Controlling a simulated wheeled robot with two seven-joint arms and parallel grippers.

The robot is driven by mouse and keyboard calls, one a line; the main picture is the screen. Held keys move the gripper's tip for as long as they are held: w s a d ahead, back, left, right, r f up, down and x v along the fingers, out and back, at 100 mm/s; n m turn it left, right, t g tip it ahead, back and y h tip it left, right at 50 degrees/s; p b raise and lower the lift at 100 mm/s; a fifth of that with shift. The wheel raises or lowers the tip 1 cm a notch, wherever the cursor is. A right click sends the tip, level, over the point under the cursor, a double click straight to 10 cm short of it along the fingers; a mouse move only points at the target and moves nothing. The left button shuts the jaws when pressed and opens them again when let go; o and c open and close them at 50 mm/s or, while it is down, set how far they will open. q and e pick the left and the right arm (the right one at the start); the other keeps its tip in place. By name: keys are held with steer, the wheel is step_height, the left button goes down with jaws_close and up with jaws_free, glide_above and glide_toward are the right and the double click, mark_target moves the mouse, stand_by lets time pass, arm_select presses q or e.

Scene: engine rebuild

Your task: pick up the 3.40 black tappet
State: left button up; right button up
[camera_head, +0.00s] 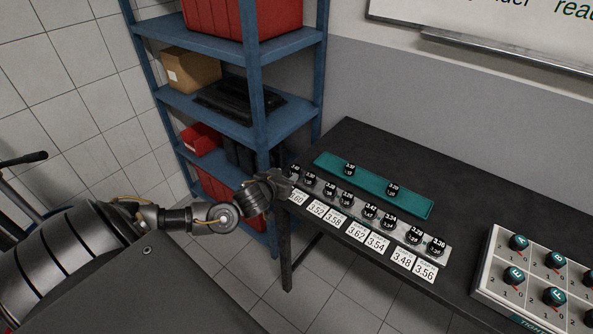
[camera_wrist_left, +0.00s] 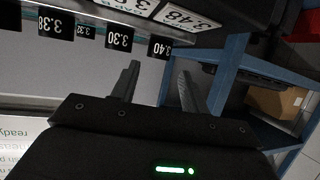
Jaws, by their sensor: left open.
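The 3.40 black tappet (camera_head: 295,168) stands at the far left end of the row of black tappets on the dark table in the head view. In the left wrist view, a black 3.40 marking (camera_wrist_left: 160,47) shows just beyond the fingertips, roughly between them. My left gripper (camera_head: 286,182) is at the table's left corner, close to that tappet. In the wrist view its two fingers (camera_wrist_left: 158,72) are apart with nothing between them. The head view does not show whether they touch the tappet. My right gripper is not in view.
Several other tappets stand close along the light strip (camera_head: 398,231), with white number cards (camera_head: 357,232) in front. A teal tray (camera_head: 372,183) with two tappets lies behind. A box of labelled knobs (camera_head: 492,260) stands at right. A blue shelf (camera_head: 256,130) rises beside my gripper.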

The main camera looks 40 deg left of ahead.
mark_target(293, 171)
arm_select(q)
steer(key=shift+x, duration=1.2)
steer(key=shift+w, duration=0.1)
steer(key=p+x, duration=0.2)
steer(key=x, duration=0.3)
steer(key=shift+d+f, duration=0.1)
steer(key=shift+f, duration=0.1)
steer(key=c, duration=0.8)
